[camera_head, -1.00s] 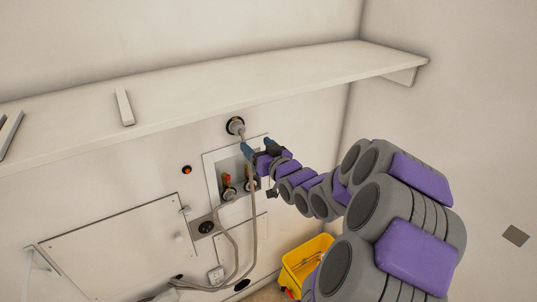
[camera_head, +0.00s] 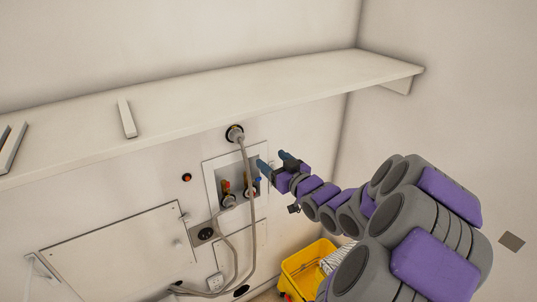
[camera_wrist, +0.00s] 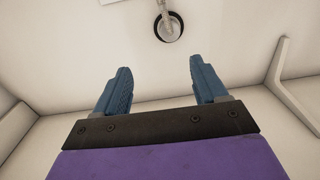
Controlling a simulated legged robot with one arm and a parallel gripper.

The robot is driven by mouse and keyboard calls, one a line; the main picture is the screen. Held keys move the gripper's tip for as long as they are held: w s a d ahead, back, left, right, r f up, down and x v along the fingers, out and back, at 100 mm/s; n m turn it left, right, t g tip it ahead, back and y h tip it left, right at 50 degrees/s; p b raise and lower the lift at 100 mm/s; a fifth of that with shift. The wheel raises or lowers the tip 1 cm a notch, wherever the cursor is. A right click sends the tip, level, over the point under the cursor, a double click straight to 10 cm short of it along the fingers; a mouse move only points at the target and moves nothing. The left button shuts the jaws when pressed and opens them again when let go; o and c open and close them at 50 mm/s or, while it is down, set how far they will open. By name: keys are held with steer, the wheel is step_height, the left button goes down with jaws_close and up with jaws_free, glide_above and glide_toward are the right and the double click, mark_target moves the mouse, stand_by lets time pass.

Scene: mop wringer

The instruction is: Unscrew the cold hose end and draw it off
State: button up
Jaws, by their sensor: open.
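A round dark-rimmed wall fitting (camera_head: 235,133) sits just under the shelf. A grey hose (camera_head: 247,170) runs from it down past the recessed valve box. The fitting (camera_wrist: 169,27) and a short length of grey hose (camera_wrist: 162,8) show at the top of the wrist view. The box holds a red-handled valve (camera_head: 226,188) with a second hose (camera_head: 233,245) below it, and a blue-handled valve (camera_head: 257,184), partly behind the first hose. My gripper (camera_head: 274,162) is open and empty, right of the hose and apart from it. Its blue fingers (camera_wrist: 160,68) are spread wide below the fitting in the wrist view.
A long white shelf (camera_head: 200,95) overhangs the fitting. A yellow mop bucket (camera_head: 308,270) stands on the floor below my arm. A closed wall panel (camera_head: 120,250) and a red button (camera_head: 187,177) are to the left.

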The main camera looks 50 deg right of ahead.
mark_target(242, 142)
steer(key=shift+w+d+f+n+t+y+p, duration=0.1)
steer(key=shift+w+d+f+n+y+p, duration=0.3)
steer(key=shift+w+p, duration=1.6)
steer(key=shift+w+d+n+t+y+p, duration=0.15)
steer(key=shift+w+n+y+p, duration=0.5)
steer(key=shift+w, duration=2.85)
steer(key=shift+w+d+f+n+t+y+p, duration=0.1)
steer(key=shift+w+d+f+n+y+p, duration=0.5)
steer(key=shift+w, duration=2.15)
steer(key=shift+a+r+h+p, duration=0.25)
steer(key=shift+a+r+p, duration=0.05)
steer(key=shift+r+p, duration=0.15)
steer(key=shift+c, duration=0.2)
